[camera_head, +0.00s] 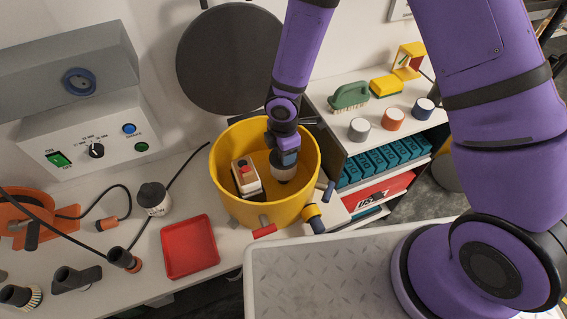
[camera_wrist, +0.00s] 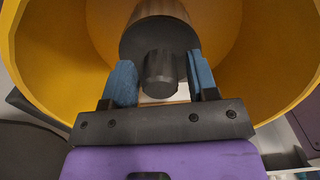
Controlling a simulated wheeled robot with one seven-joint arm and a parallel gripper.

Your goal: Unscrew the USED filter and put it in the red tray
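A filter with a dark cap and knob (camera_wrist: 160,72) stands inside the yellow drum (camera_head: 228,196). A shallow red tray (camera_head: 190,247) lies empty on the bench, left of the drum.
A white box with a red button (camera_head: 246,174) sits in the drum beside the filter. A white canister with a black cap (camera_head: 153,197) and several nozzles stand left. A red box with partly hidden lettering (camera_head: 370,192) is on the right-hand shelf.

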